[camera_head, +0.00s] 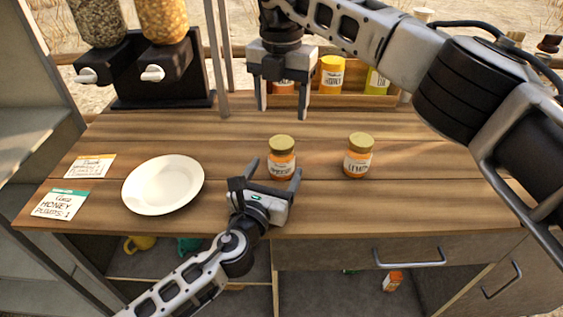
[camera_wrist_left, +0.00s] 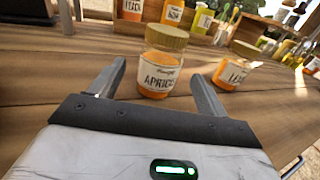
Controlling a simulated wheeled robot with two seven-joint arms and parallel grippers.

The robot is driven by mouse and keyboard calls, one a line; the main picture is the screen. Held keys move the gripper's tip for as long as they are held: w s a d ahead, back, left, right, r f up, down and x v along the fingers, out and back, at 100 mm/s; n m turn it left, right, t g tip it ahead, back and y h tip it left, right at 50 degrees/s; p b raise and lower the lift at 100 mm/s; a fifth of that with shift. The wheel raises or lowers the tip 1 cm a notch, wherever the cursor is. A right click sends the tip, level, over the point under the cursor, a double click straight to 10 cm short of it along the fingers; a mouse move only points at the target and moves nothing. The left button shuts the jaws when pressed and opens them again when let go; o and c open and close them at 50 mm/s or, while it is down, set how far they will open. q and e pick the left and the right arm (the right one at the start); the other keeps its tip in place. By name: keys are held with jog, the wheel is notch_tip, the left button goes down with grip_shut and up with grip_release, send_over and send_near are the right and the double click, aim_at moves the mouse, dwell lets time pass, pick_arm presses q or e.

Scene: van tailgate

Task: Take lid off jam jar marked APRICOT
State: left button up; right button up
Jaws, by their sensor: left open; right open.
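The apricot jam jar (camera_head: 281,160) stands upright on the wooden table with its gold lid (camera_head: 281,142) on. In the left wrist view its label reads APRICOT (camera_wrist_left: 159,80), and the lid (camera_wrist_left: 166,37) shows above it. My left gripper (camera_head: 277,170) is open, its fingers pointing at the jar from the near side, low by the tabletop; it also shows in the left wrist view (camera_wrist_left: 160,82). The jar appears just beyond or between the fingertips; contact cannot be told. My right gripper (camera_head: 283,115) is open and empty, pointing down above the table's back part, behind the jar.
A second gold-lidded jar, labelled LEMON (camera_head: 358,158), stands to the right. A white plate (camera_head: 163,184) and two cards, the nearer one a honey card (camera_head: 60,204), lie at left. Cereal dispensers (camera_head: 165,50) and a rack of jars (camera_head: 332,76) stand behind. The right tabletop is clear.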

pick_arm(q)
jog(key=x, duration=0.6)
jog(key=shift+w, duration=0.1)
